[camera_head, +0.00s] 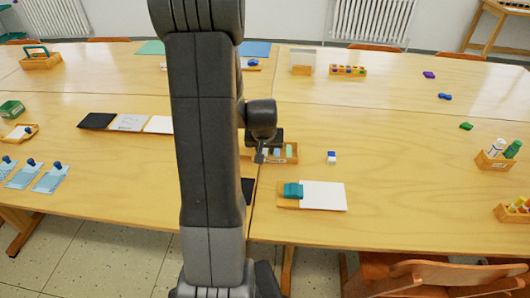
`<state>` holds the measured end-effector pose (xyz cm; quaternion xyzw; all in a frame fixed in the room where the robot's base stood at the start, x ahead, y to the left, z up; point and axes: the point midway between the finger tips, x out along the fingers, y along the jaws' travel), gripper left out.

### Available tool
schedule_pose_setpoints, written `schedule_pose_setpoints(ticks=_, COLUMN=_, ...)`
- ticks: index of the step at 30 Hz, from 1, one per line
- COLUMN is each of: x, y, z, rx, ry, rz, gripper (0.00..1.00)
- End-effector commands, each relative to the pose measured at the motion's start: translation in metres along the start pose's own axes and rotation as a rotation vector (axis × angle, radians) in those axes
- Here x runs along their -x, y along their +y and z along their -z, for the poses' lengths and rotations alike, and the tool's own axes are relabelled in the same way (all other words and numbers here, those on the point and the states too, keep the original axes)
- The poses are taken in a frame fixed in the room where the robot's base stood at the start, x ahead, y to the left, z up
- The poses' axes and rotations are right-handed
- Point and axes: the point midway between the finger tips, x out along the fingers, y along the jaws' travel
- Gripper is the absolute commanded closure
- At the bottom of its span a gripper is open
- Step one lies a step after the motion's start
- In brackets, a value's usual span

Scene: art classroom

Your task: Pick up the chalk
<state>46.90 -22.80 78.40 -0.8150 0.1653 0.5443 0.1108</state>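My arm rises through the middle of the view and hides part of the tables. My gripper (259,156) hangs at the left end of a small wooden tray (292,160); its fingers are too small and dark to tell open from shut. The tray holds a few pale blue and green upright pieces that may be chalk. A small white and blue block (331,158) stands on the table just right of the tray, apart from the gripper. I cannot tell for certain which thing is the chalk.
A wooden board with white paper and a teal piece (293,190) lies in front of the tray. Wooden holders with bottles (494,161) stand at the right edge. A chair (440,275) is at the front right. Table (410,180) right of the block is mostly clear.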

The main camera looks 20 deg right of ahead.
Motion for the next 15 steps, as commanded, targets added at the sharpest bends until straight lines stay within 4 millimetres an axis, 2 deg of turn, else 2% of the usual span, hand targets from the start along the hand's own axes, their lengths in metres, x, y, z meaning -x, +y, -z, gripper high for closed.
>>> schedule_pose_setpoints(ticks=1, x=-0.0046, y=0.0000, z=-0.0005, rx=0.000, ry=0.000, rz=0.000, gripper=0.73)
schedule_pose_setpoints(ticks=8, x=-0.0046, y=0.0000, z=-0.0005, rx=0.001, ry=0.000, rz=0.000, gripper=0.73)
schedule_pose_setpoints(ticks=9, x=-0.0045, y=0.0000, z=-0.0005, rx=0.001, ry=0.000, rz=0.000, gripper=0.77)
schedule_pose_setpoints(ticks=12, x=-0.0041, y=0.0000, z=-0.0004, rx=0.001, ry=0.000, rz=0.000, gripper=0.96)
schedule_pose_setpoints(ticks=13, x=-0.0040, y=0.0000, z=-0.0004, rx=0.001, ry=0.000, rz=0.000, gripper=1.00)
schedule_pose_setpoints(ticks=15, x=-0.0038, y=0.0000, z=-0.0003, rx=0.001, ry=0.000, rz=0.000, gripper=1.00)
